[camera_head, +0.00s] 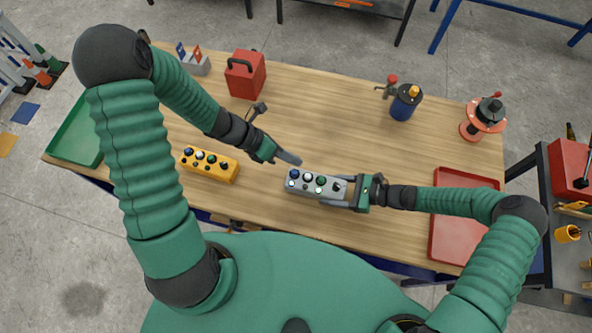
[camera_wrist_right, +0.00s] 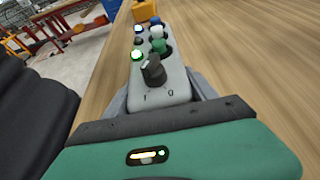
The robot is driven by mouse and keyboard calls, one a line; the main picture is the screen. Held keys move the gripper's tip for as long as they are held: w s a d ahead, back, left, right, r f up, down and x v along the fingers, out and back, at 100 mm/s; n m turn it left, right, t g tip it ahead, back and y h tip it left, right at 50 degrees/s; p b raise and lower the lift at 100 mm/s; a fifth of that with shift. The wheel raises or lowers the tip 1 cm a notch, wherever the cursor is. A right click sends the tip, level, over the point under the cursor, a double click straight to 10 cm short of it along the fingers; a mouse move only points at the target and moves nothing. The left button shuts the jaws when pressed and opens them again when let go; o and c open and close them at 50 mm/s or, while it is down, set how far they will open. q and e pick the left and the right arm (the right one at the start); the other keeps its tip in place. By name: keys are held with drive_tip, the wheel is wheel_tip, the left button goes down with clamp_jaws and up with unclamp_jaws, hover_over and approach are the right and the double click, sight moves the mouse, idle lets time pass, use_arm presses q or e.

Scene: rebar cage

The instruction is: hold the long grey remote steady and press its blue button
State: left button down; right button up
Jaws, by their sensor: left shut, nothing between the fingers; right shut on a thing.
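The long grey remote (camera_head: 312,189) lies on the table's near middle, with a row of coloured buttons and a black knob (camera_wrist_right: 153,70) on top. Its blue button (camera_head: 294,174) is at the left end, the far end in the wrist view (camera_wrist_right: 154,20). My right gripper (camera_head: 336,190) is shut on the remote's right end, one finger along each long side. My left gripper (camera_head: 297,161) is shut and empty, its tip just above and beyond the blue button in the head view. I cannot tell its height above the remote.
A yellow remote (camera_head: 208,170) with similar buttons lies to the left. A red toolbox (camera_head: 246,76), a blue canister (camera_head: 402,108) and a red-and-black item (camera_head: 482,122) stand farther back. A green tray (camera_head: 75,140) is at left, a red tray (camera_head: 455,235) at right. The table's centre is clear.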

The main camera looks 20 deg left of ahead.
idle(0.4)
drive_tip(key=o, duration=2)
drive_tip(key=shift+c, duration=0.2)
